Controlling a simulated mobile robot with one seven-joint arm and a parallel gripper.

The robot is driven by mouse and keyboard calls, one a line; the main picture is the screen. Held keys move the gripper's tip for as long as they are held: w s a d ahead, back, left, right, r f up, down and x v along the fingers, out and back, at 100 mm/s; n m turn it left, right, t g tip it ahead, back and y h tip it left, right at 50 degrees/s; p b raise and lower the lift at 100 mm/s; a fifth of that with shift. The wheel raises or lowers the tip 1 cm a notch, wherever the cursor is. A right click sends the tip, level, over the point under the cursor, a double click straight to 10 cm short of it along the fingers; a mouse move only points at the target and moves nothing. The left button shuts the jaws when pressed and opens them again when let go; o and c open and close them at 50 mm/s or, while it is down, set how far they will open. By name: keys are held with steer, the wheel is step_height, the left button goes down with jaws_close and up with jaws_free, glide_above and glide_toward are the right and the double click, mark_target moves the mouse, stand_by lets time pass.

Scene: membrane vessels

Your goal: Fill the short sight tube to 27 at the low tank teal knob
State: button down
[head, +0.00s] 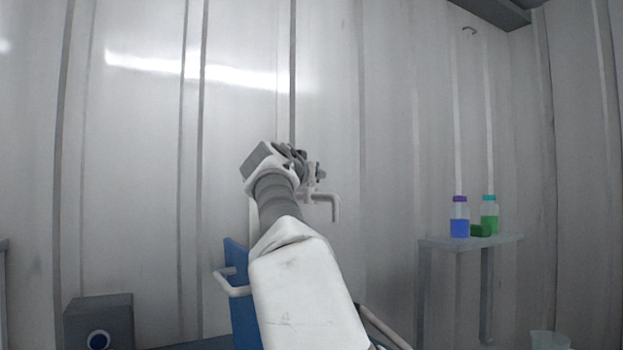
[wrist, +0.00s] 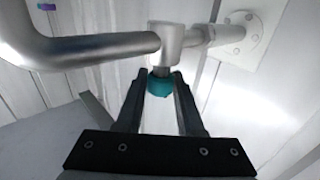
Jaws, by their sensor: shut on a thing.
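A teal knob (wrist: 160,84) sits under a grey metal valve body in the wrist view. My gripper (wrist: 160,80) has its two dark fingers on either side of the knob and is shut on it. A curved spout pipe (wrist: 90,48) runs left from the valve, and a short pipe joins it to a wall flange (wrist: 242,33). In the head view my gripper (head: 312,172) is raised at the wall, partly hidden by my wrist, with the bent spout (head: 333,203) to its right. I make out no sight tube or tank in either view.
A wall shelf (head: 470,242) at right holds a blue-filled bottle (head: 459,226), a green-filled bottle (head: 489,222) and a small green block (head: 480,231). A clear container (head: 549,341) stands lower right. A blue panel (head: 241,300) and a grey box (head: 98,315) are at lower left.

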steer(key=shift+m+g+h+p, duration=0.5)
steer(key=shift+m+h+p, duration=0.45)
steer(key=shift+h, duration=0.55)
steer(key=c, duration=0.5)
jaws_free()
steer(key=b+v, duration=0.6)
steer(key=v, duration=1.1)
steer(key=shift+s+a, duration=0.1)
steer(key=shift+a, duration=0.1)
